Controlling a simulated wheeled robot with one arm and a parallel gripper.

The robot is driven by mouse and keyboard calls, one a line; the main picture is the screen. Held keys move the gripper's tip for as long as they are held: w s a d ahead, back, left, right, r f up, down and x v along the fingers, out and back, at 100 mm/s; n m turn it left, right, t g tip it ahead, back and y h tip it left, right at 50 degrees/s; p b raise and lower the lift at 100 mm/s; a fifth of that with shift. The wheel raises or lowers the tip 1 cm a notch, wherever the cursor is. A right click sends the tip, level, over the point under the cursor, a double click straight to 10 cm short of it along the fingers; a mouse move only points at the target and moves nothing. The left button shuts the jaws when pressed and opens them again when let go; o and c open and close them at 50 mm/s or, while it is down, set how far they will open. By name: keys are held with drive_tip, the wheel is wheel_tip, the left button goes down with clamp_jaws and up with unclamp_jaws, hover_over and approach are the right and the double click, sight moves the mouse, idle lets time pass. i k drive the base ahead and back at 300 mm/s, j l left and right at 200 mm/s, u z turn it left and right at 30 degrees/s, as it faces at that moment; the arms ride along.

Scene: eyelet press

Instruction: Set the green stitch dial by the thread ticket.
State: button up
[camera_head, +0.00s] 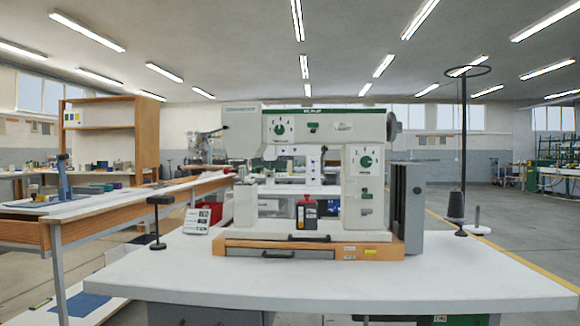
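A white sewing machine with a green stripe (325,110) stands on the white table. Two round green dials show on its front: one on the upper arm (279,128) and one on the right column (366,161). Marks surround each dial; their settings are too small to read. I cannot tell which is the stitch dial. A small white card (203,216) with dark print, perhaps "RED", stands left of the machine; I cannot tell if it is the thread ticket. A dark thread cone (456,205) is on the stand at right. My gripper is not in view.
The machine sits on a wooden base with a drawer (280,249). A red and black bottle-like item (307,212) stands on it. A black post (158,222) is at left, a tall thread stand (463,130) at right. The white tabletop (330,285) is clear in front.

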sight(366, 161)
drive_tip(key=i+z, duration=0.2)
drive_tip(key=z, duration=0.15)
drive_tip(key=i+z, duration=0.2)
drive_tip(key=z, duration=0.15)
drive_tip(key=j, duration=0.2)
drive_tip(key=i+l+z, duration=0.2)
drive_tip(key=k+l, duration=0.05)
